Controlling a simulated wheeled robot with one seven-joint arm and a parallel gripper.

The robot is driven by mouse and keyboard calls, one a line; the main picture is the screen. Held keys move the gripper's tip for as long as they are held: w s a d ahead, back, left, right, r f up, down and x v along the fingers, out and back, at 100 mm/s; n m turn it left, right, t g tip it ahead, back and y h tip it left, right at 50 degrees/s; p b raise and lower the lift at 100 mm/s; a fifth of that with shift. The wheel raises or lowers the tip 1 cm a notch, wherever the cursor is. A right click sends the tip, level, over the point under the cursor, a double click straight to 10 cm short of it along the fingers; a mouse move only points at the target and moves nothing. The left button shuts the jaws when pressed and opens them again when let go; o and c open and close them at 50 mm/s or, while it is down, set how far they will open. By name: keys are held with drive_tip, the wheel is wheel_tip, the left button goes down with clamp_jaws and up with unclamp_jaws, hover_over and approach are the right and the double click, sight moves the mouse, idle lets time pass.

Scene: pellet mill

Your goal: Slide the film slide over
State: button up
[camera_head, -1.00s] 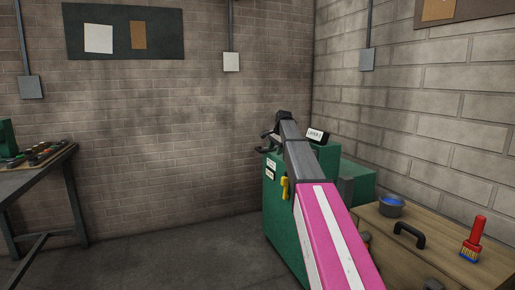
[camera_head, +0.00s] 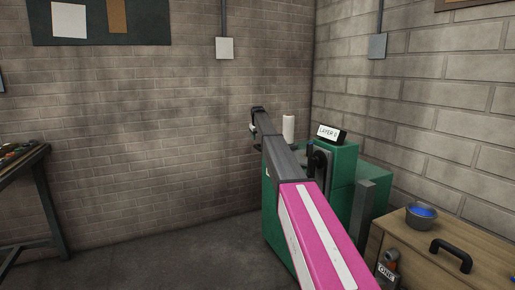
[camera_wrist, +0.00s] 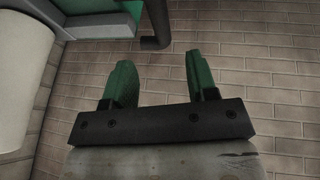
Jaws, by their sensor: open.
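A green machine (camera_head: 343,160) stands ahead in the head view, with a small "LAYER 1" display (camera_head: 330,133) on top. A white roll (camera_head: 289,128) stands behind my arm; a large white roll (camera_wrist: 22,70) fills the left of the wrist view. A dark rod with a rounded end (camera_wrist: 154,30) sticks out below a green edge (camera_wrist: 100,32), beyond my fingertips. I cannot tell whether it belongs to the film slide, which I cannot pick out for certain. My gripper (camera_wrist: 158,66) is open and empty, its green fingers apart from the rod. My arm hides part of the machine.
A wooden cabinet (camera_head: 450,235) stands at the right with a grey bowl of blue stuff (camera_head: 421,215) and a black handle (camera_head: 452,254) on top. A dark workbench (camera_head: 22,165) is at the far left. The floor between is clear. Brick walls close the corner.

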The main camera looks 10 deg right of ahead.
sight(258, 147)
drive_tip(key=x, duration=0.9)
drive_tip(key=shift+w+f, duration=0.1)
drive_tip(key=shift+f, duration=0.3)
clamp_jaws()
